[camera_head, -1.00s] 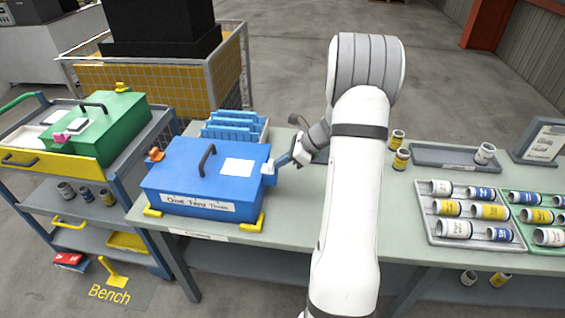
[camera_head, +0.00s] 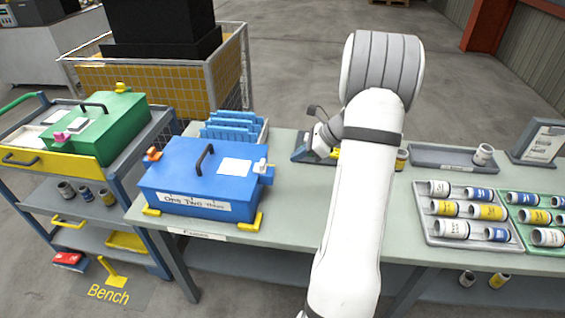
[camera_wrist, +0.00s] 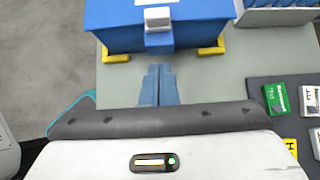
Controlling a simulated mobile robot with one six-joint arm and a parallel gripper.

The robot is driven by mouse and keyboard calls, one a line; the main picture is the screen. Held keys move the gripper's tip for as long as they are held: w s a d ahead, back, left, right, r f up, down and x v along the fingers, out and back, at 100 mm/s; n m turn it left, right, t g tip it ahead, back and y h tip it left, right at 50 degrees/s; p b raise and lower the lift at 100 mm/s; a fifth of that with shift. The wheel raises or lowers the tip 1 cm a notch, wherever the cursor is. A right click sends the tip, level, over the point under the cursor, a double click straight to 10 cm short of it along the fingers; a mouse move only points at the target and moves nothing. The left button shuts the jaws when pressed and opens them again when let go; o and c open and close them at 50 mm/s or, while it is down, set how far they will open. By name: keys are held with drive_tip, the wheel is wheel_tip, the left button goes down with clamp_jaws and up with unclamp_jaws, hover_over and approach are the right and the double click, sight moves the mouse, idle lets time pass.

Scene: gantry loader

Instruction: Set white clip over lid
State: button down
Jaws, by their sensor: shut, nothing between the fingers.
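The blue box (camera_head: 200,182) stands on the bench with its lid (camera_head: 180,160) down, a black handle (camera_head: 205,158) on top. The white clip (camera_head: 262,166) is at the lid's right edge. In the wrist view the clip (camera_wrist: 158,22) shows a pale top at the lid edge and a grey face in front of the box wall. I cannot tell if it is fully seated. An orange clip (camera_head: 152,154) is at the left end. My gripper (camera_wrist: 158,72) is shut and empty, apart from the clip. In the head view it (camera_head: 298,155) is right of the box, partly behind my arm.
Yellow corner stops (camera_wrist: 117,55) hold the box's base. A rack of blue parts (camera_head: 235,128) stands behind it. Small green and white cartons (camera_wrist: 278,98) lie on a dark mat. Trays of cans (camera_head: 428,240) are at right. A cart with a green box (camera_head: 95,132) stands left.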

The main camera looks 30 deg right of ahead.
drive_tip(key=v, duration=0.5)
drive_tip(key=shift+r, duration=0.1)
idle(0.3)
drive_tip(key=s+a+r+n+g+h, duration=0.1)
drive_tip(key=s+a+r+n+g, duration=0.15)
drive_tip(key=a+n, duration=0.4)
drive_tip(key=s+a+r+n+g+h, duration=0.1)
drive_tip(key=s+a+r+n, duration=0.2)
drive_tip(key=a, duration=0.6)
drive_tip(key=s+a+n+h, duration=0.2)
drive_tip(key=s+a+n, duration=0.3)
drive_tip(key=s+n, duration=0.2)
drive_tip(key=s+a+r+n+h, duration=0.1)
drive_tip(key=s+a+n+h, duration=0.2)
drive_tip(key=s+a+n, duration=0.2)
drive_tip(key=s+n+t, duration=0.1)
drive_tip(key=s+n, duration=0.2)
drive_tip(key=n, duration=0.1)
drive_tip(key=shift+a, duration=0.2)
